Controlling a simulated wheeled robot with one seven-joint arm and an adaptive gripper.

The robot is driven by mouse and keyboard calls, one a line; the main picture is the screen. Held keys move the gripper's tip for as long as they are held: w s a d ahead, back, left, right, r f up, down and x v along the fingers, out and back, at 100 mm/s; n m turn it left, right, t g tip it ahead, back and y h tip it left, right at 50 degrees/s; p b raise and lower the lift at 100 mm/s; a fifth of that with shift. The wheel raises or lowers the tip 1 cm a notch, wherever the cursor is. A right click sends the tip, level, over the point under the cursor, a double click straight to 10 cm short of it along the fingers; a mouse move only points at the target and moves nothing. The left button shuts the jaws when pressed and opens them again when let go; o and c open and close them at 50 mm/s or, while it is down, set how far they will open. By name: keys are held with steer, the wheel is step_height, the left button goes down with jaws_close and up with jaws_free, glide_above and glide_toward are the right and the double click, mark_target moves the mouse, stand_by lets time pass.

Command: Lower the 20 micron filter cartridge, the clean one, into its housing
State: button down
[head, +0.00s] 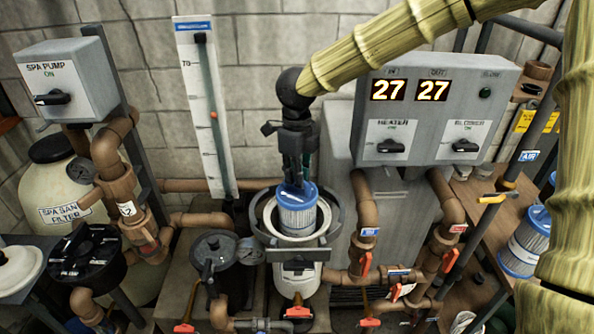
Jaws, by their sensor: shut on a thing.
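A white pleated filter cartridge (297,217) with a blue top cap hangs upright from my gripper (295,182), whose dark fingers are shut at the cap. A small label on the cap is too small to read. The open housing (325,250), with a pale inner rim and a dark collar, is directly around and below the cartridge. The cartridge's lower end is within the outline of the opening; how deep it sits I cannot tell. The housing's inside is mostly hidden by the cartridge.
Another blue-capped cartridge (523,250) stands on a wooden shelf at the right, partly behind my arm. A black-lidded strainer pot (213,260) is left of the housing. Brown pipes with orange valve handles (365,263) are close on its right. A heater panel (436,110) is behind.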

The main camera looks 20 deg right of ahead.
steer(key=shift+f+b, duration=1.2)
steer(key=shift+f, duration=4.25)
steer(key=shift+f+b, duration=0.35)
steer(key=shift+f, duration=0.95)
steer(key=shift+p, duration=0.5)
steer(key=c, duration=1.4)
jaws_free()
steer(key=shift+o, duration=0.2)
